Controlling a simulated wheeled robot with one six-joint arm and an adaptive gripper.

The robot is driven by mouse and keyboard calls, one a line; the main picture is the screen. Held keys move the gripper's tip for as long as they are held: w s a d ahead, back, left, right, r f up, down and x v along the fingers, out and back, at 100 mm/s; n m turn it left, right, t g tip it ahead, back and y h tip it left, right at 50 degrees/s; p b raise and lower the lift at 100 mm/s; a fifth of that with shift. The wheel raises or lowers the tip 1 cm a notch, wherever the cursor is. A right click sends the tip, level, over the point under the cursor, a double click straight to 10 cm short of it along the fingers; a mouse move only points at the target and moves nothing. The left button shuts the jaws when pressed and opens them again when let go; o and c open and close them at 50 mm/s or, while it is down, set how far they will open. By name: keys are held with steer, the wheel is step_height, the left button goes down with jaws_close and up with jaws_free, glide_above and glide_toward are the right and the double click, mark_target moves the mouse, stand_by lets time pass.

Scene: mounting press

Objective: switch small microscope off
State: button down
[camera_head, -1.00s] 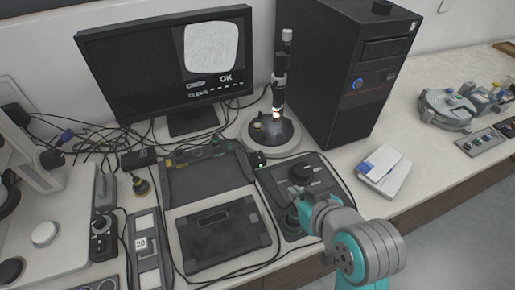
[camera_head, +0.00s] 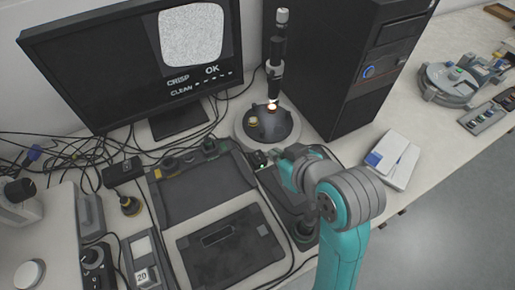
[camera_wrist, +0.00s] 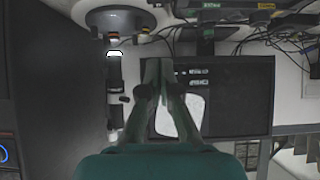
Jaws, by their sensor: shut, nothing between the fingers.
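The small microscope is a dark upright tube (camera_head: 276,55) over a round grey base (camera_head: 246,128), in front of the computer tower. A bright glow shows under the tube, at the stage. In the wrist view, the picture is turned over, with the microscope base (camera_wrist: 118,20) at the top left and its tube (camera_wrist: 115,78) below. A small black box (camera_head: 258,161) with a tiny greenish light sits just in front of the base. My gripper (camera_head: 276,154) is shut and empty close to this box; contact cannot be told. Its fingers (camera_wrist: 159,66) point up the middle of the wrist view.
A lit monitor (camera_head: 60,70) showing a grey image and "OK" stands at left. The black tower (camera_head: 335,70) stands close behind the arm. Dark panels and trays (camera_head: 225,245) lie in front. A white-blue box (camera_head: 393,158) lies right. Cables (camera_head: 75,155) run below the monitor.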

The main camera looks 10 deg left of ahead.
steer(key=shift+w+f, duration=0.1)
glide_above(257, 154)
steer(key=s+d, duration=0.1)
steer(key=s, duration=0.1)
step_height(257, 154, down, 6)
steer(key=shift+d+r, duration=0.1)
steer(key=shift+d, duration=0.05)
steer(key=f, duration=0.3)
steer(key=shift+w+a+f, duration=0.1)
steer(key=shift+w+a, duration=0.1)
steer(key=shift+w, duration=0.05)
steer(key=shift+f, duration=0.5)
steer(key=shift+w+f, duration=0.15)
steer(key=shift+f, duration=0.05)
steer(key=shift+w+a, duration=0.1)
steer(key=shift+a, duration=0.05)
steer(key=shift+w+a+r, duration=0.3)
steer(key=shift+w+a, duration=0.05)
steer(key=shift+w, duration=0.15)
